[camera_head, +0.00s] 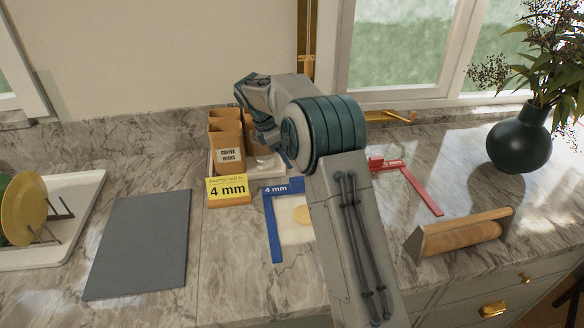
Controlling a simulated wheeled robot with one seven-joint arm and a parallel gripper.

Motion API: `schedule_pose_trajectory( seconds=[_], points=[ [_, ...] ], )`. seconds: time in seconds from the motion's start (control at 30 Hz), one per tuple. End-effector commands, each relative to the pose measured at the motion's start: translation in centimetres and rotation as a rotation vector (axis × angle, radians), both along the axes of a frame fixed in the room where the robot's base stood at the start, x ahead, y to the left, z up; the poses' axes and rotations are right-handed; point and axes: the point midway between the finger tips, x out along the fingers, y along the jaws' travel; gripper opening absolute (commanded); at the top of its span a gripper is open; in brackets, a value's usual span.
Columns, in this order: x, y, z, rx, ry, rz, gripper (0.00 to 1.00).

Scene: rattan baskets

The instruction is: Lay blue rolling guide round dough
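The blue rolling guide (270,228) lies on the counter as an L-shaped frame, with "4 mm" on its upper bar. A round yellow dough piece (302,215) rests on a pale square sheet (290,234) inside the angle of the blue guide. The guide's bars run along the left and far sides of the sheet; my arm hides whatever lies to the right. A yellow card (227,188) reading "4 mm" stands at the far left of the guide. My arm reaches over the counter and bends back to the left; its gripper fingers are not visible.
A red guide (421,191) lies right of my arm, near a wooden rolling pin in a holder (460,236). Coffee-bean bags (228,153) stand in a tray behind the card. A grey board (140,243), a plate rack (42,212) and a dark vase (518,140) flank the area.

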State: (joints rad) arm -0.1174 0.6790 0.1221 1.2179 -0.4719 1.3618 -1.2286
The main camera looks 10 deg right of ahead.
Motion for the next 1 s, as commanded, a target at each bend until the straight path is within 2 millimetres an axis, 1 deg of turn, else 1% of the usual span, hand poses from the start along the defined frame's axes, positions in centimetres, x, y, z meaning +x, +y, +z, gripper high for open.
schedule_pose_trajectory(
  seconds=[0.03,0.1,0.23,0.37,0.47,0.6,0.67,0.7,0.83,0.97,1.0],
  points=[
    [0.0,0.3,0.7,0.001,-0.002,0.001,0.55],
    [0.0,0.6,1.3,0.000,-0.001,0.000,0.55],
    [-0.3,0.8,2.2,0.004,-0.006,-0.010,0.55],
    [-2.0,0.3,4.0,0.025,-0.047,-0.078,0.55],
    [-4.6,-0.3,5.7,0.057,-0.105,-0.177,0.55],
    [-9.2,-1.3,7.8,0.117,-0.192,-0.351,0.55],
    [-11.3,-1.7,8.4,0.144,-0.226,-0.429,0.55],
    [-12.7,-1.9,8.8,0.163,-0.249,-0.482,0.55],
    [-17.4,-2.6,9.5,0.224,-0.320,-0.657,0.55],
    [-22.2,-3.2,9.5,0.292,-0.384,-0.841,0.55],
    [-23.7,-3.3,9.3,0.314,-0.402,-0.899,0.55]
  ],
)
